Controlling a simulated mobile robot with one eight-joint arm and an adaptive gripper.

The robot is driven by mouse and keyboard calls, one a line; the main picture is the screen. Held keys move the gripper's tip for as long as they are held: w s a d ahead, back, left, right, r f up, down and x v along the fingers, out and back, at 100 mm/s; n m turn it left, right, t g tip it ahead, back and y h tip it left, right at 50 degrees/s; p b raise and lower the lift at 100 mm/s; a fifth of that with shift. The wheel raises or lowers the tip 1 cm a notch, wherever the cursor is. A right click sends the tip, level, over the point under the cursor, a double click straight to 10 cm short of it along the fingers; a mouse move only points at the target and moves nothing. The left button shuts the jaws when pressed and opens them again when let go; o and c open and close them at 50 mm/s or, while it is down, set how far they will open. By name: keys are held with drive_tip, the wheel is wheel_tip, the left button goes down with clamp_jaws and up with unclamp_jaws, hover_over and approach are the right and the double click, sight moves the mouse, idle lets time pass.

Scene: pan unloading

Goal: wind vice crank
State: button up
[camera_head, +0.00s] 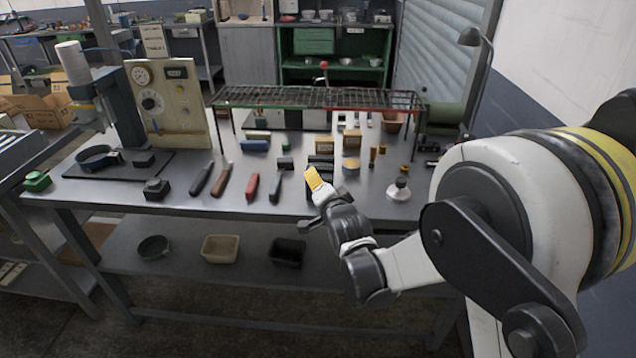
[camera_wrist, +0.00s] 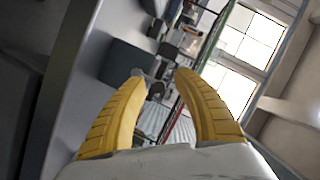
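My gripper (camera_head: 314,178) has yellow fingers and is above the front middle of the workbench (camera_head: 225,202). In the wrist view my gripper (camera_wrist: 161,75) is open, with a clear gap between the fingertips and nothing visibly held. A group of black blocks (camera_head: 321,160) is just behind the fingers in the head view; I cannot tell whether it is the vice. A dark grey block (camera_wrist: 125,64) shows beside the left finger in the wrist view. I cannot make out a crank in either view; my arm hides part of the bench's front right.
A wire rack (camera_head: 300,97) spans the back of the bench. Several hand tools, including a red-handled one (camera_head: 253,186), lie left of my gripper. A machine with a dial panel (camera_head: 165,100) stands at left. A white-based knob (camera_head: 399,190) stands at right.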

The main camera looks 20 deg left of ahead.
clamp_jaws()
drive_tip(key=a+n+h, duration=0.1)
drive_tip(key=n+h, duration=0.1)
drive_tip(key=n, duration=0.1)
drive_tip(key=a+f+n+h, duration=0.1)
drive_tip(key=n, duration=0.1)
drive_tip(key=shift+s+a, duration=0.3)
drive_tip(key=shift+s, duration=0.05)
drive_tip(key=n+h, duration=0.1)
drive_tip(key=a+f+n+h, duration=0.1)
drive_tip(key=shift+s+n, duration=0.1)
drive_tip(key=shift+n, duration=0.2)
drive_tip(key=shift+a+f+n+t+h+b, duration=0.1)
drive_tip(key=shift+f+n+t+h+b, duration=0.1)
drive_tip(key=shift+f+n+h+b, duration=0.4)
drive_tip(key=shift+a+f+n+t+h+b, duration=0.15)
drive_tip(key=shift+n+h, duration=0.25)
drive_tip(key=shift+n, duration=0.4)
drive_tip(key=shift+d+r, duration=0.1)
